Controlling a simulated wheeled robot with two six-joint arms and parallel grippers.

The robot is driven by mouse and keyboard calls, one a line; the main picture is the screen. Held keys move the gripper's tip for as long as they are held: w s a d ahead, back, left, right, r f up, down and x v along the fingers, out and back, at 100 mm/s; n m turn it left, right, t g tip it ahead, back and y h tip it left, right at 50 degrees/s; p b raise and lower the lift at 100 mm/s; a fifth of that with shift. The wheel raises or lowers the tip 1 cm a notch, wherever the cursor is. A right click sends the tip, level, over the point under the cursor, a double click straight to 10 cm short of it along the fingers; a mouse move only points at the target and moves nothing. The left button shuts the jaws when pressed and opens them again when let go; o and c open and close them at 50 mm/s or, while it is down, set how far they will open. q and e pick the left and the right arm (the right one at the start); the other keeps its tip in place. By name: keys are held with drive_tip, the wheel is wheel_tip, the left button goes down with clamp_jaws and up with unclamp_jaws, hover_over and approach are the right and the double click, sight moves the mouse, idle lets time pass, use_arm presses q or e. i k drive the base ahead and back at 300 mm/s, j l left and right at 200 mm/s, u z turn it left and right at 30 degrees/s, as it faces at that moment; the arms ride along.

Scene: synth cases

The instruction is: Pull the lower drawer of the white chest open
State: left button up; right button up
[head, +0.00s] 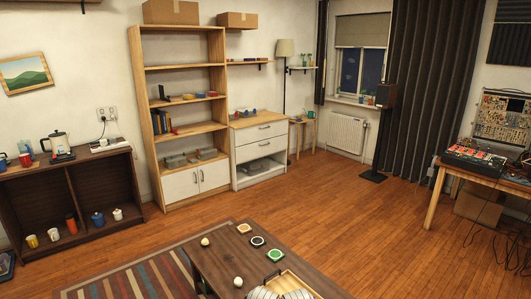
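The white chest (235,172) stands against the back wall, right of the tall bookshelf, well across the room. It has a wooden top and two drawer fronts, one above the other, over an open compartment. The upper drawer (250,136) looks shut. The lower drawer (250,153) also looks shut, its front in line with the one above, with a small dark handle near its middle. Neither of my grippers shows in the head view.
A low dark table (215,258) stands in front, with coasters, small round items and a wooden tray (310,283). A striped rug (130,282) lies beside it. Wooden floor (340,205) is clear towards the chest. A desk (480,178) with synths and hanging cables is right.

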sight(251, 151)
drive_tip(key=i+l+z, duration=0.6)
drive_tip(key=i+l, duration=0.25)
drive_tip(key=i+l+z, duration=0.5)
drive_tip(key=i+z, duration=0.15)
drive_tip(key=i, duration=0.3)
drive_tip(key=i+l+z, duration=0.1)
drive_tip(key=i+z, duration=0.2)
drive_tip(key=i, duration=0.2)
drive_tip(key=i+u, duration=0.35)
drive_tip(key=i, duration=0.25)
drive_tip(key=i+l+u, duration=0.1)
drive_tip(key=i+u, duration=0.2)
drive_tip(key=i, duration=0.3)
drive_tip(key=i+l+u, duration=0.35)
drive_tip(key=i, duration=0.25)
drive_tip(key=i+j+u, duration=0.3)
drive_tip(key=i+u, duration=0.15)
drive_tip(key=i+j+u, duration=0.1)
drive_tip(key=i+u, duration=0.75)
drive_tip(key=i+l+u, duration=0.25)
drive_tip(key=i+u, duration=0.2)
drive_tip(key=i+j+u, duration=0.1)
drive_tip(key=i, duration=1.7)
drive_tip(key=i+z, duration=0.4)
drive_tip(key=i+j+z, duration=0.2)
drive_tip(key=i+z, duration=0.15)
drive_tip(key=i+j+z, duration=0.75)
drive_tip(key=i+l, duration=0.05)
drive_tip(key=i, duration=0.05)
